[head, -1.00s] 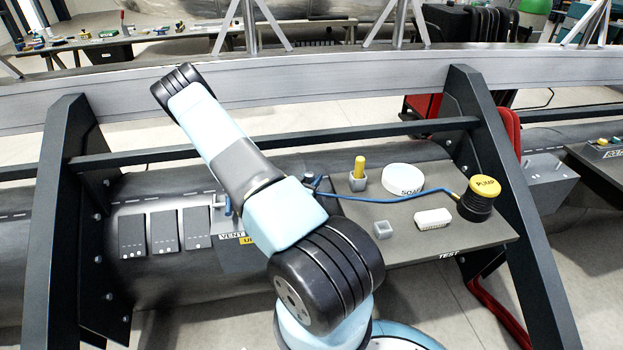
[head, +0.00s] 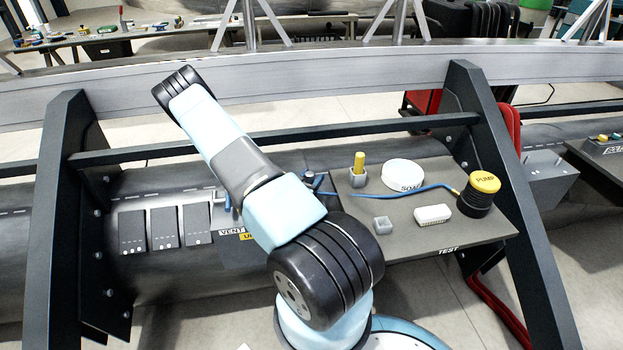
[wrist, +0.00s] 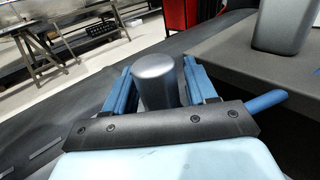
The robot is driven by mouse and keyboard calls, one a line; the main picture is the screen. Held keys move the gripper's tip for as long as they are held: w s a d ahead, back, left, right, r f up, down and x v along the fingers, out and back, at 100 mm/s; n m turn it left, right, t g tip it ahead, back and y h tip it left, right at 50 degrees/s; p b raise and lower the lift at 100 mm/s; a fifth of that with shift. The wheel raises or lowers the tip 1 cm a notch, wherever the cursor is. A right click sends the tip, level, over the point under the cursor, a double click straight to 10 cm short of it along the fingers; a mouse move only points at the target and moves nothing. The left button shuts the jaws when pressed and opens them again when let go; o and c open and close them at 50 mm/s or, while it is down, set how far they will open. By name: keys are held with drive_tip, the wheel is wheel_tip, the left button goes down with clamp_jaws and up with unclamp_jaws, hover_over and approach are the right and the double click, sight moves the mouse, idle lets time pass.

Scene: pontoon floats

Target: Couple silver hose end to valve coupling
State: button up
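In the wrist view, my gripper (wrist: 158,78) has its blue fingers on either side of a smooth silver cylinder, the silver hose end (wrist: 155,84). The fingers appear shut on it; a slight gap at the right finger is hard to judge. The blue hose (wrist: 266,102) comes out on the right from behind the gripper's dark bar. In the head view the hose (head: 405,190) runs over the dark table to the black pump with its yellow top (head: 484,184). My arm hides most of the gripper there. I cannot make out the valve coupling in either view.
A dark frame post (head: 500,160) stands at right. Dark panels (head: 163,228) sit on the float at left.

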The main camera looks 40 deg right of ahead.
drive_tip(key=shift+o, duration=1)
drive_tip(key=shift+a, duration=0.1)
drive_tip(key=v, duration=1.3)
drive_tip(key=shift+s+a+f, duration=0.1)
drive_tip(key=shift+s+a, duration=0.05)
drive_tip(key=shift+a, duration=0.1)
drive_tip(key=shift+s, duration=0.1)
